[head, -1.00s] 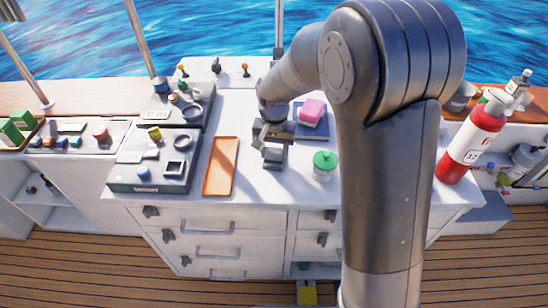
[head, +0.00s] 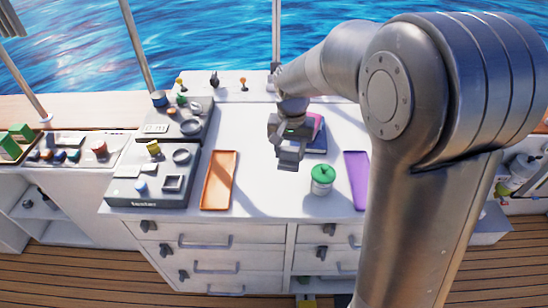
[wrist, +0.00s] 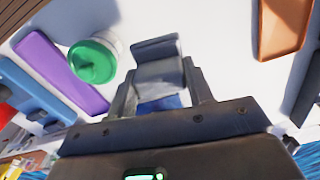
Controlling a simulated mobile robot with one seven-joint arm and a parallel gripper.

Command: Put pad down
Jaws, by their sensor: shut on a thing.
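My gripper (head: 288,140) is above the white counter, left of the green-lidded jar. It is shut on a grey block (head: 289,156), which I take to be the pad. In the wrist view the grey block (wrist: 158,72) sits between the two fingers and looks bent or stepped. I cannot tell whether it touches the counter. A pink block (head: 318,124) on a dark blue tray (head: 317,150) stands just behind and right of my gripper, partly hidden by it.
An orange tray (head: 219,180) lies to the left and a purple tray (head: 356,180) to the right. The green-lidded jar (head: 321,180) stands near the front. Dark panels (head: 152,195) fill the left side. Bare counter (head: 262,190) lies between orange tray and jar.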

